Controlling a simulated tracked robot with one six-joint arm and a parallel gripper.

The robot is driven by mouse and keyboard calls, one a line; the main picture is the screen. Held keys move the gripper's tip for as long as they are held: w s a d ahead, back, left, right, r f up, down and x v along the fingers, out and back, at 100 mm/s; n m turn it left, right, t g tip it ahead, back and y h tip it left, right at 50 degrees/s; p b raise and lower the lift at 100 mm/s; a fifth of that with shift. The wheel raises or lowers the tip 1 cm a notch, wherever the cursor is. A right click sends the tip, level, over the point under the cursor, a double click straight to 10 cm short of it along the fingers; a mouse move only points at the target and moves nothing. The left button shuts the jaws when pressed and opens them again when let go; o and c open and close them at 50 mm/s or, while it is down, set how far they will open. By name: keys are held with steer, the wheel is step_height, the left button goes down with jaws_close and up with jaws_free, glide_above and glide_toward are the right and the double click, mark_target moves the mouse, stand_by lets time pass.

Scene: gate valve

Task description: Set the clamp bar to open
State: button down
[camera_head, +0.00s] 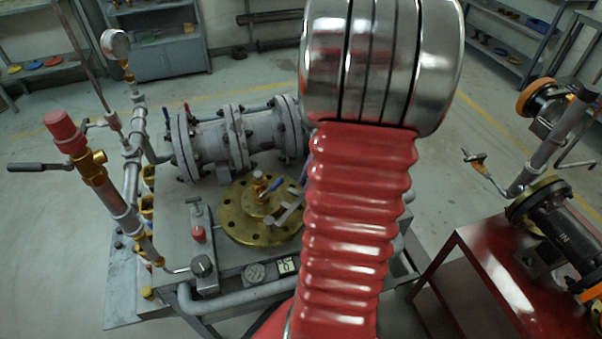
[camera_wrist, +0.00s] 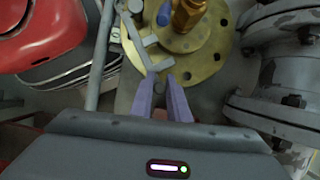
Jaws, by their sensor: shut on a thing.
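The clamp bar (camera_head: 287,211) is a grey bar lying across the brass flange (camera_head: 236,222). It also shows in the wrist view (camera_wrist: 138,45), slanting over the flange (camera_wrist: 212,62) towards my fingertips. My gripper (camera_wrist: 168,80) has two purple fingers, close together, shut on the near end of the bar. The exact contact is small and partly hidden by the fingers. A brass fitting (camera_wrist: 187,14) with a blue lever (camera_wrist: 165,12) stands on the flange beside the bar. In the head view my red arm hides most of the gripper.
A grey flanged pipe (camera_head: 215,140) lies behind the flange and is close on the right in the wrist view (camera_wrist: 285,65). Upright piping with a red-capped valve (camera_head: 63,130) stands at left. A red bench (camera_head: 480,275) with a black valve (camera_head: 555,225) is at right.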

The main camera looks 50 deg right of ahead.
steer(key=shift+s+m, duration=0.4)
steer(key=shift+s, duration=0.1)
steer(key=c, duration=1.7)
jaws_free()
steer(key=shift+r, duration=0.15)
steer(key=v, duration=1.3)
steer(key=shift+s+r, duration=0.2)
steer(key=shift+r, duration=0.1)
steer(key=shift+a, duration=0.15)
